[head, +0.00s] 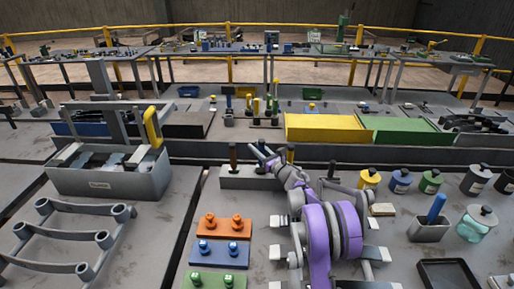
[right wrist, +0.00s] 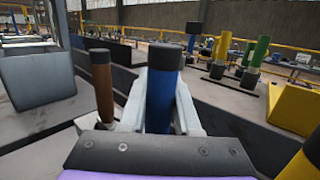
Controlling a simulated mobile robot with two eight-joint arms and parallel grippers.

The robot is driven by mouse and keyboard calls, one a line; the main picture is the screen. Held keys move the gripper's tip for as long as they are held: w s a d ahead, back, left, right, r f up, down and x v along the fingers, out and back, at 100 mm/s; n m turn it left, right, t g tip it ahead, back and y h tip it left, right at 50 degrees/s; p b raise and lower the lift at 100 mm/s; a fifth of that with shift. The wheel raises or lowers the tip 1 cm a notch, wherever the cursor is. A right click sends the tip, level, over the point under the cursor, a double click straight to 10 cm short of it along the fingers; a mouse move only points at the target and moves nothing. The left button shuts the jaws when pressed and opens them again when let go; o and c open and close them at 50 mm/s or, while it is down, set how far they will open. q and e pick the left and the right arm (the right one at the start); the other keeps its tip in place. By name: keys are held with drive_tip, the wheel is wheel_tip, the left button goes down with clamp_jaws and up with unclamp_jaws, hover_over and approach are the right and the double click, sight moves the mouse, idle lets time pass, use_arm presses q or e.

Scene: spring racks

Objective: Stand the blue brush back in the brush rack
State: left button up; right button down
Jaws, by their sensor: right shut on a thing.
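The blue brush (right wrist: 163,92) stands upright between the fingers of my right gripper (right wrist: 160,105) in the right wrist view. Its black top end shows above the blue handle; its lower end is hidden. My right gripper (head: 268,158) is shut on it at the grey brush rack (head: 238,181) in the head view, where the brush itself is hard to make out. A brown-handled brush (head: 233,157) stands in the rack left of the gripper, also seen in the right wrist view (right wrist: 103,90). A yellow-handled one (head: 290,154) stands to the right. My left gripper is not in view.
A grey box (head: 105,183) stands left of the rack. Orange (head: 222,227) and blue (head: 220,254) blocks with knobs lie in front. At right are several lidded jars and a grey cup (head: 428,229) holding a blue-handled tool (head: 437,205). A dark ledge runs behind the rack.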

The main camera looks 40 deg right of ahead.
drive_tip(key=shift+f+b, duration=0.55)
drive_tip(key=shift+f, duration=0.45)
drive_tip(key=c, duration=0.5)
unclamp_jaws()
drive_tip(key=shift+c, duration=0.2)
drive_tip(key=shift+o, duration=0.3)
drive_tip(key=o, duration=0.4)
drive_tip(key=shift+r, duration=0.1)
wheel_tip(320, 180, up, 7)
drive_tip(key=p, duration=0.3)
